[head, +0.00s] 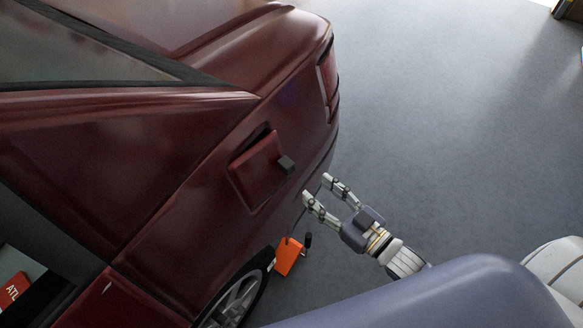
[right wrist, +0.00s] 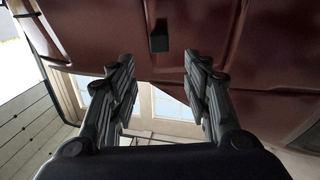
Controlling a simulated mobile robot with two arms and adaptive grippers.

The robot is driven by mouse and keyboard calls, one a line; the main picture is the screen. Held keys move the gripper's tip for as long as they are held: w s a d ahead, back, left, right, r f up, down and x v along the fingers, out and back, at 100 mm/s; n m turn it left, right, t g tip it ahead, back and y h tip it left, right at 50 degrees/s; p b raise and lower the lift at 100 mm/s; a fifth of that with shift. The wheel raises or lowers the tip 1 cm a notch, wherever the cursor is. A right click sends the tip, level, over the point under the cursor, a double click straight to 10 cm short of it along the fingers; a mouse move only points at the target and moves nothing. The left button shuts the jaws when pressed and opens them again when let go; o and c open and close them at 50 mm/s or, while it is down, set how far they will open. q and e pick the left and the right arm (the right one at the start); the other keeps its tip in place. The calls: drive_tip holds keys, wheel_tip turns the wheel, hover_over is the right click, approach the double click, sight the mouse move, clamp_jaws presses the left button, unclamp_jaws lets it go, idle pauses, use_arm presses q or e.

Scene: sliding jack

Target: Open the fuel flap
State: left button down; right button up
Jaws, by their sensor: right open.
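The fuel flap (head: 258,174) is a dark red square panel on the rear side of the dark red car (head: 150,150). A small black tab (head: 286,164) stands out from its right edge. The flap looks slightly raised from its recess, with a dark gap along its upper edge. My right gripper (head: 319,189) is open and empty, below and to the right of the tab, apart from it. In the right wrist view the black tab (right wrist: 159,38) is ahead, between and beyond the two fingers (right wrist: 157,75). My left gripper is not in view.
An orange block (head: 288,256) with a black part stands on the floor near the rear wheel (head: 237,303). The grey floor (head: 450,130) right of the car is mostly clear. A red box marked ATL (head: 14,291) shows at the lower left.

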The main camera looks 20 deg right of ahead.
sight(292, 167)
drive_tip(key=p+x, duration=0.1)
drive_tip(key=x, duration=0.7)
drive_tip(key=shift+w+a+r, duration=0.1)
drive_tip(key=shift+w+r, duration=0.05)
drive_tip(key=shift+w, duration=0.1)
drive_tip(key=shift+w+a+p, duration=0.15)
drive_tip(key=shift+w+p, duration=0.15)
drive_tip(key=shift+w, duration=0.05)
drive_tip(key=shift+w+a, duration=0.25)
drive_tip(key=shift+w, duration=0.2)
drive_tip(key=shift+c, duration=0.8)
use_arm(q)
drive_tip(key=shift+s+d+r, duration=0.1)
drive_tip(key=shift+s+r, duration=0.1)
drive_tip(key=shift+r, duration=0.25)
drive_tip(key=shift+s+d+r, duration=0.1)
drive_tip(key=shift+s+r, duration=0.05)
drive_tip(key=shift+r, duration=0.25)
use_arm(e)
clamp_jaws()
